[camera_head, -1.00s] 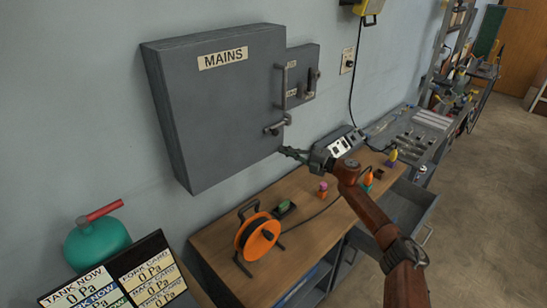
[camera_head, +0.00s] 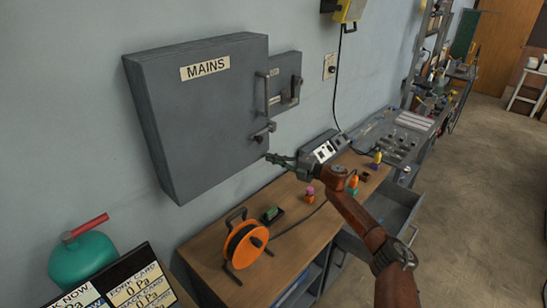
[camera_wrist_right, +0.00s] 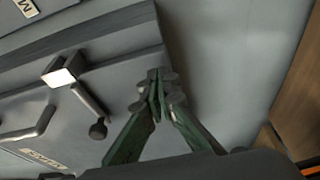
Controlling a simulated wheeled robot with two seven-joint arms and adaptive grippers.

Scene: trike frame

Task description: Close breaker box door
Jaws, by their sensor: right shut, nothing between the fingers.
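The grey breaker box (camera_head: 165,110) hangs on the wall, and its front door (camera_head: 215,110) carries a MAINS label. The door looks flush with the box, though I cannot tell if a small gap is left. A long bar handle (camera_head: 262,95) and a small latch lever (camera_head: 262,133) are at its right side. My right gripper (camera_head: 270,158) is shut and empty at the door's lower right corner, just below the latch. In the right wrist view my shut fingertips (camera_wrist_right: 160,85) overlap the box edge; contact is unclear. My left gripper is not in view.
A smaller grey switch box (camera_head: 287,80) adjoins on the right.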

